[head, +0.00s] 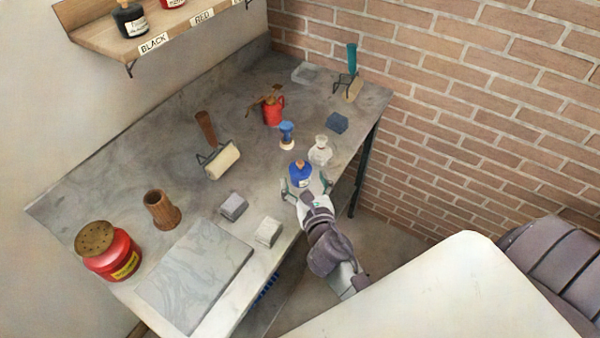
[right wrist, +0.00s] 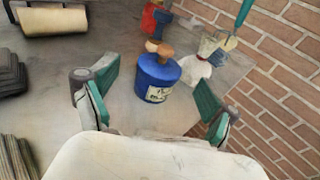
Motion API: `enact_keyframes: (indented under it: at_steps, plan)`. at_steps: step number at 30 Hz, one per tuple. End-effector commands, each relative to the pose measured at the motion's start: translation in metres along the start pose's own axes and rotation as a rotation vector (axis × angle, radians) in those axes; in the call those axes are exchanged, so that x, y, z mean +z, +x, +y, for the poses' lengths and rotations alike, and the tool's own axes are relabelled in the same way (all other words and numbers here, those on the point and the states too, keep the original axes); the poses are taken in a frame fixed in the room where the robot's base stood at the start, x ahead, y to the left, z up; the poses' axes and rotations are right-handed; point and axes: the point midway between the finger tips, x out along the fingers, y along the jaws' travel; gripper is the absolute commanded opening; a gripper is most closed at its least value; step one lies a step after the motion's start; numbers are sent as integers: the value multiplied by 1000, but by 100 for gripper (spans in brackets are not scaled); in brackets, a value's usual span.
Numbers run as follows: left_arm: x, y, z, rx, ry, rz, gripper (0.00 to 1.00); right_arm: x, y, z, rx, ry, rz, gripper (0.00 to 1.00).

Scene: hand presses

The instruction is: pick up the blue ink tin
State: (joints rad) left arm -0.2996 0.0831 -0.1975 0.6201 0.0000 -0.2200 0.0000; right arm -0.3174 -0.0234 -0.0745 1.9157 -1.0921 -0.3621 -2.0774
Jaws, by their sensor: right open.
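The blue ink tin (head: 300,174) stands upright on the grey bench near its front edge. It has a brown knob on top and a pale label, which shows in the right wrist view (right wrist: 157,78). My right gripper (head: 307,188) is open at the bench's front edge, its fingers apart and just short of the tin. In the right wrist view the tin sits ahead of the gap between the two green-padded fingers (right wrist: 152,98), and neither finger appears to touch it. My left gripper is not in view.
A roller (head: 222,162), grey blocks (head: 233,206) and a stone slab (head: 195,272) lie to the left.

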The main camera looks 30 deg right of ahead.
Motion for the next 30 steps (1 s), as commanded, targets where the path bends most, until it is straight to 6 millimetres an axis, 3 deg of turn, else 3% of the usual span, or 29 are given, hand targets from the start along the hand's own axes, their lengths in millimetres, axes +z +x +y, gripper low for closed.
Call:
enact_keyframes:
  at_steps: [12, 20, 30]
  plan:
    - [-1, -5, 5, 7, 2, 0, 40, -6, 50, -1, -1, 2, -1, 87]
    - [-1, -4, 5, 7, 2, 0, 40, -7, 52, -1, 0, 1, 0, 87]
    - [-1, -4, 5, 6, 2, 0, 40, -7, 52, -1, 0, 2, 0, 32]
